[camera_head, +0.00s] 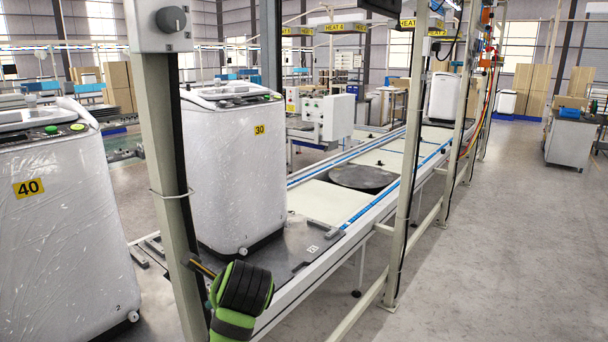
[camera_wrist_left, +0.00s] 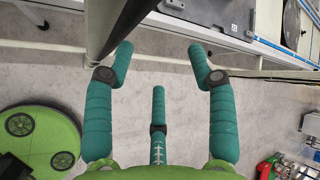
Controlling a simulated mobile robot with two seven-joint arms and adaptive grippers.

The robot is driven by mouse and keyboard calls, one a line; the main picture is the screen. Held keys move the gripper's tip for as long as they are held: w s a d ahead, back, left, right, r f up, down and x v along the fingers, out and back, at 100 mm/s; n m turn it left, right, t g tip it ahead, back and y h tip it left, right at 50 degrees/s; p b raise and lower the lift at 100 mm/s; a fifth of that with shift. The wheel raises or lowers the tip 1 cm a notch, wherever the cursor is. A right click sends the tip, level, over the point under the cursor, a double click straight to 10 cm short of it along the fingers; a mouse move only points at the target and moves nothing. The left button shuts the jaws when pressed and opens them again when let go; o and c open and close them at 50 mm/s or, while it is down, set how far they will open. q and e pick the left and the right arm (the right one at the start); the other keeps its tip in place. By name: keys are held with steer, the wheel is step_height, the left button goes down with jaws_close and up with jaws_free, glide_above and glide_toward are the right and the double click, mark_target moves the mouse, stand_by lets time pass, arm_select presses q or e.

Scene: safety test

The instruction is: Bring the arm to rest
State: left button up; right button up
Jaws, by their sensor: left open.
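My left gripper (camera_wrist_left: 161,60) shows in the left wrist view with its teal fingers spread wide and nothing between them. Two long fingers stand at the sides and a third one is in the middle, over the grey floor. The left finger's tip is close to a grey-green post (camera_wrist_left: 103,22); I cannot tell whether they touch. In the head view a green and black part of my arm shows at the bottom, in front of the conveyor and beside the near post (camera_head: 163,150). My fingers cannot be made out there. My right gripper is in neither view.
A wrapped white washing machine marked 30 (camera_head: 225,160) stands on the conveyor line (camera_head: 322,202). Another marked 40 (camera_head: 60,225) stands at left. A second upright post (camera_head: 405,170) and a low rail stand along the line.

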arm_select(q)
steer(key=s+a+f+n+g+h, duration=0.3)
steer(key=s+f+n, duration=0.4)
steer(key=s+f, duration=0.95)
steer(key=s+a+f+n+g+h, duration=0.1)
steer(key=s+f+n, duration=0.25)
steer(key=s, duration=0.45)
steer(key=s+a+f+n+g, duration=0.1)
steer(key=s+f+n, duration=0.3)
steer(key=s, duration=0.5)
steer(key=s+f+g, duration=0.1)
steer(key=s+f, duration=0.2)
steer(key=f, duration=2.2)
steer(key=s+a+f+g, duration=0.1)
steer(key=s+a+f, duration=0.1)
steer(key=s+f, duration=0.9)
steer(key=s, duration=0.4)
steer(key=shift+a+f, duration=0.3)
steer(key=shift+f, duration=0.05)
